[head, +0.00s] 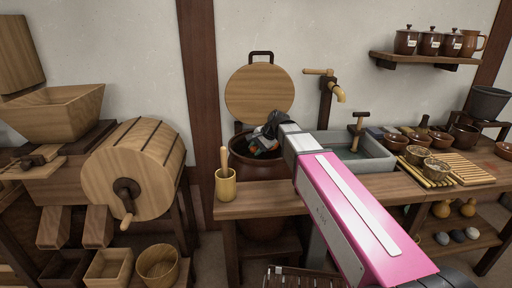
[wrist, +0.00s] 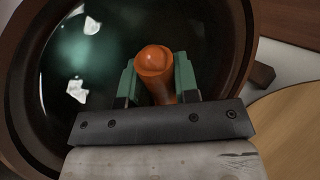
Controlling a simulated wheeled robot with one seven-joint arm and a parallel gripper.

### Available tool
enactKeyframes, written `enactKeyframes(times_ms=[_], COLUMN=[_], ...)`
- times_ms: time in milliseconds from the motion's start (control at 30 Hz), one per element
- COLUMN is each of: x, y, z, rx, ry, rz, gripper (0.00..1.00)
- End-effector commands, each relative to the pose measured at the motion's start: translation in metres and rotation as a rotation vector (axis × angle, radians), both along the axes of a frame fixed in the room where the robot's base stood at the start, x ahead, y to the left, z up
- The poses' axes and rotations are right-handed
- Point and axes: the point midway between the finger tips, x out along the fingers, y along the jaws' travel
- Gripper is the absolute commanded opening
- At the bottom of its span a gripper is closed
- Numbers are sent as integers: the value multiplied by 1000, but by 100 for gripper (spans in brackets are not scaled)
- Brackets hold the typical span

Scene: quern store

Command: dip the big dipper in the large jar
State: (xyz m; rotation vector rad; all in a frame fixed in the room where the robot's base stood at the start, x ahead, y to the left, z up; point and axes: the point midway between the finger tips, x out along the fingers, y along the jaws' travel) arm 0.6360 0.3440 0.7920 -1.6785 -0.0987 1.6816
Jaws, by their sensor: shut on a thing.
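The large jar (head: 238,158) is dark brown and stands behind the counter, left of the sink. In the wrist view its round rim (wrist: 242,50) surrounds dark, shiny liquid. My gripper (head: 268,142) reaches over the jar's mouth. In the wrist view its green fingers (wrist: 157,80) are shut on an orange-brown rod with a rounded end, which looks like the big dipper's handle (wrist: 153,62). The handle points toward the camera. The dipper's lower part is hidden, so I cannot tell whether it touches the liquid.
A round wooden lid (head: 259,92) stands behind the jar, with a tap (head: 330,82) to its right. A wooden cup (head: 225,185) with a pestle stands at the counter's left end. A grey sink (head: 375,158) and several bowls lie right. A wooden drum (head: 130,170) stands left.

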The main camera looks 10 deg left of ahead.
Motion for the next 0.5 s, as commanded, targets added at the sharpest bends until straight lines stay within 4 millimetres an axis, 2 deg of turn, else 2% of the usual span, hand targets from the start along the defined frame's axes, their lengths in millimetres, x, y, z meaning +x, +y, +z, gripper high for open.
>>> enactKeyframes(times_ms=[500], x=[0], y=[0], z=[-22], rx=[0], ry=[0], rz=[0], gripper=[1])
